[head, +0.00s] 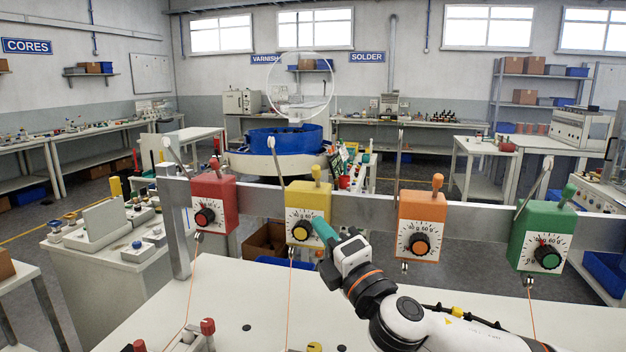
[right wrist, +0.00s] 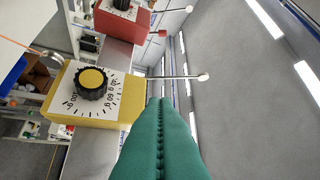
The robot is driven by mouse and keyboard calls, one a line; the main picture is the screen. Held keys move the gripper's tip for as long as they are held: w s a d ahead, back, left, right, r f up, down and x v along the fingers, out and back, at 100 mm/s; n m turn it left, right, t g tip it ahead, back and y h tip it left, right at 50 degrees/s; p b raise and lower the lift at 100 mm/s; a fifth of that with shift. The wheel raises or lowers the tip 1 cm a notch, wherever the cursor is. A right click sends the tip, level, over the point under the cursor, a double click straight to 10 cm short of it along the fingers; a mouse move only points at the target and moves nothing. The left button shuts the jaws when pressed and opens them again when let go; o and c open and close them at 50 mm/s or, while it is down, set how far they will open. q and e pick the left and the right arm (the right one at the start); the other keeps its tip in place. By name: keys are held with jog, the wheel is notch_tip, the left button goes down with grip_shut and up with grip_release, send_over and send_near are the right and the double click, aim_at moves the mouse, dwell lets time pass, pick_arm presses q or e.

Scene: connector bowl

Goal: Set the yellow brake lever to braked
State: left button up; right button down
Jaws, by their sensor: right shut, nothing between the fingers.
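The yellow tensioner box (head: 323,204) hangs on the grey metal rail, with a black dial with a yellow cap (head: 302,231) on its front. Its yellow brake lever (head: 317,174) stands roughly upright on top. My right gripper (head: 322,230) has teal fingers, shut and empty, in front of the lower right of the yellow box, below the lever. In the right wrist view the shut fingers (right wrist: 160,105) are beside the yellow box (right wrist: 58,100). I cannot make out the yellow lever there. I cannot tell whether the fingers touch the box. My left gripper is not in view.
Red (head: 226,205), orange (head: 432,208) and green (head: 526,228) boxes with levers share the rail (head: 365,208). A thin rod with a white ball (right wrist: 204,77) sticks out near the yellow box. Orange wires run down to the white bench (head: 240,290).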

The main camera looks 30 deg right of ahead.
aim_at(317, 177)
jog(key=w+d+r+p, duration=0.1)
jog(key=w, duration=0.2)
jog(key=w+d+r+p, duration=0.1)
jog(key=w+r+p, duration=0.1)
jog(key=w, duration=0.1)
jog(key=w+d+r+p, duration=0.1)
jog(key=w+p, duration=0.1)
jog(key=w, duration=0.1)
jog(key=shift+w+d+r, duration=0.1)
jog(key=shift+w+r, duration=0.05)
jog(key=shift+r, duration=0.15)
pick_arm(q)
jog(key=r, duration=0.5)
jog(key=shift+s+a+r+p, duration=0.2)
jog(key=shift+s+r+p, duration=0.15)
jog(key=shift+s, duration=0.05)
pick_arm(e)
jog(key=shift+d+r, duration=0.15)
jog(key=shift+d, duration=0.3)
